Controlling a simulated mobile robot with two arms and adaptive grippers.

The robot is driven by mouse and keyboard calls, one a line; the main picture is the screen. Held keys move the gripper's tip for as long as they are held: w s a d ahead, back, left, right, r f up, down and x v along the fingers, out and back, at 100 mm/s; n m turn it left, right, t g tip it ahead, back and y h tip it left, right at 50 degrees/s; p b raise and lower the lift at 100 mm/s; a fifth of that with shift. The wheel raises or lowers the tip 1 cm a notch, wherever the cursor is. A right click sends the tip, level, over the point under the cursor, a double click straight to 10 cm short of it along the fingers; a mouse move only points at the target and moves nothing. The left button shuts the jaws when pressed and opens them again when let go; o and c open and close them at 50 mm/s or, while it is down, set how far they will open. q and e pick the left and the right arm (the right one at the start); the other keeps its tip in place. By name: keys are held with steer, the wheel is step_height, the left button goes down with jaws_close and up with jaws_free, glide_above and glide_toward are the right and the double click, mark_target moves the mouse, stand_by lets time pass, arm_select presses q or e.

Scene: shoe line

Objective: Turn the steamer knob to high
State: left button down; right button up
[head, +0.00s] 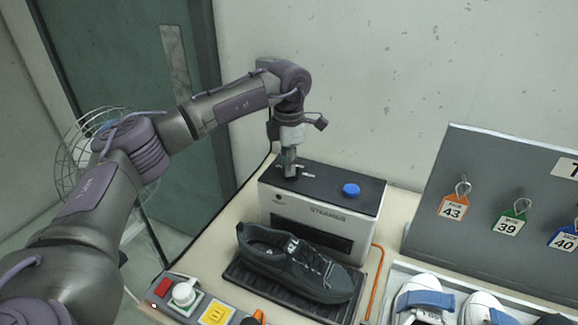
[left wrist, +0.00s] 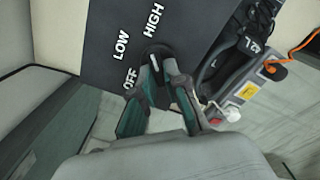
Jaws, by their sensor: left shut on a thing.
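The steamer (head: 283,210) is a white box with a black top, standing on the table against the wall. Its dark knob (left wrist: 154,58) is on the left of the top panel, with a short white mark on it. The labels OFF (left wrist: 130,78), LOW (left wrist: 121,45) and HIGH (left wrist: 153,20) are printed beside the knob. I cannot tell surely which label the mark points to. My left gripper (head: 290,174) points down from above and is shut on the knob; its fingers (left wrist: 160,88) partly hide it. My right gripper is not in view.
A blue button (head: 351,190) is on the steamer's top right. A black shoe (head: 300,270) lies on a dark ribbed mat in front. A control box (head: 190,305) with red and yellow parts is at front left. An orange cable (head: 374,285) runs on the right.

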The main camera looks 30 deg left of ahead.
arm_select(q)
steer(key=shift+w+r+m, duration=0.1)
steer(key=shift+m, duration=1)
steer(key=c, duration=1.2)
jaws_free()
step_height(320, 180, up, 12)
